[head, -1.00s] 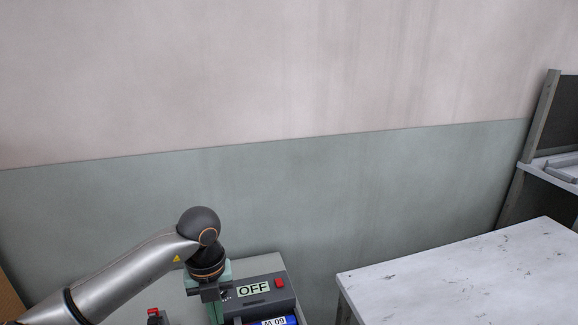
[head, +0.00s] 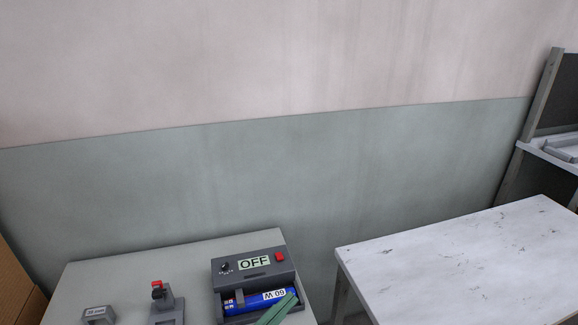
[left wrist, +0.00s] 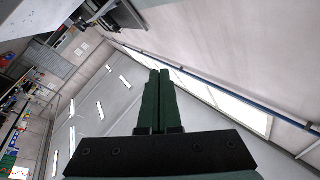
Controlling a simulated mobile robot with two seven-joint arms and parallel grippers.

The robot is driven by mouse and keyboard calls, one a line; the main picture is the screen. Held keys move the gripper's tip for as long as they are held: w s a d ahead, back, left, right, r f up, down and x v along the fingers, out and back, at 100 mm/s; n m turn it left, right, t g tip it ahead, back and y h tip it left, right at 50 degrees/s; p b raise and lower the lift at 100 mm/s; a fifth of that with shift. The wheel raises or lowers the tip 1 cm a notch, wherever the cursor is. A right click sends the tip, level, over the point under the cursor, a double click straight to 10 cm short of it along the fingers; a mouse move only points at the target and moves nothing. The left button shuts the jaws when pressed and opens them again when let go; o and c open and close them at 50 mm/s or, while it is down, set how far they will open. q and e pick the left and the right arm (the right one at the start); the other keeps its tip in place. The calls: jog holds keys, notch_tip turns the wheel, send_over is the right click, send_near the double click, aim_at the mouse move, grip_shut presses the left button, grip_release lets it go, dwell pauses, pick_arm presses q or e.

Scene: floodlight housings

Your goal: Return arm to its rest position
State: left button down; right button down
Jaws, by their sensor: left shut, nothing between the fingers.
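My left gripper (left wrist: 159,73) is shut and empty in the left wrist view, its two dark green fingers side by side. In the head view only its green fingers (head: 292,294) show at the bottom edge, in front of the lower right of a grey box. The rest of my left arm is out of the head view. The grey box (head: 268,262) has an OFF display, a black knob and a red button. A blue part (head: 254,301) marked "60 W" lies in its recess, partly hidden by the fingers. My right gripper is not in view.
The grey-green table (head: 120,277) also bears a fixture with a red top (head: 165,301) and a small labelled grey block (head: 98,315). A worn white table (head: 450,250) at the right is bare. A shelf unit (head: 545,130) stands far right, and cardboard (head: 20,285) far left.

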pick_arm(q)
jog(key=s+a+f+n+y, duration=0.1)
jog(key=a+f+n+y, duration=0.2)
jog(key=f, duration=0.2)
jog(key=s+a+f+n+y, duration=0.2)
jog(key=a+f+n+y, duration=0.1)
jog(key=a+f+y, duration=0.1)
jog(key=s+a+f+n+y, duration=0.1)
jog(key=a+f+n+y, duration=0.2)
jog(key=f, duration=0.3)
jog(key=shift+s+a+f+n+y, duration=0.2)
jog(key=shift+s+a+n+y, duration=0.15)
jog(key=shift+a+n, duration=0.2)
jog(key=s+a+f+n+g+y, duration=0.2)
jog(key=s+a+f+n+g, duration=0.1)
jog(key=s+f, duration=0.6)
jog(key=shift+s+a+f+g, duration=0.4)
jog(key=shift+s+a+g, duration=0.45)
jog(key=shift+s+g, duration=0.3)
jog(key=shift+w, duration=0.15)
